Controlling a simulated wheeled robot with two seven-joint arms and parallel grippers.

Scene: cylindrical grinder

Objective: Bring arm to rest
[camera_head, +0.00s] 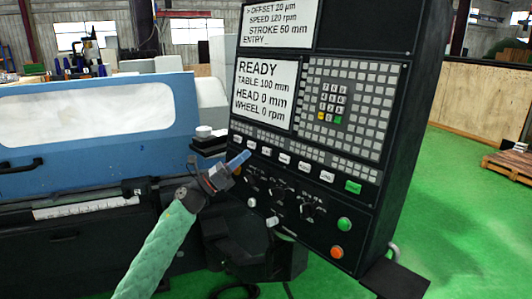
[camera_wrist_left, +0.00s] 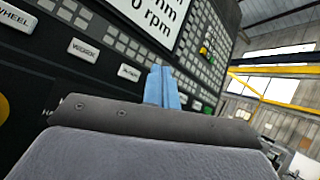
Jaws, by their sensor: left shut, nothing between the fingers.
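My left arm reaches up from the bottom of the head view in a green sleeve. Its left gripper (camera_head: 240,160) has blue fingertips and is shut and empty, in front of the lower left part of the control panel (camera_head: 398,150). In the left wrist view the shut blue fingers (camera_wrist_left: 161,88) stand upright before the panel's labelled buttons (camera_wrist_left: 83,50). I cannot tell from these views whether the fingertips touch the panel. My right gripper is not in either view.
The blue grinder door (camera_head: 95,105) with a black handle (camera_head: 22,166) is left of my arm. A green button (camera_head: 344,224) and an orange button (camera_head: 337,252) sit low on the panel. Green floor (camera_head: 455,220) is open at right, before a pallet (camera_head: 510,164).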

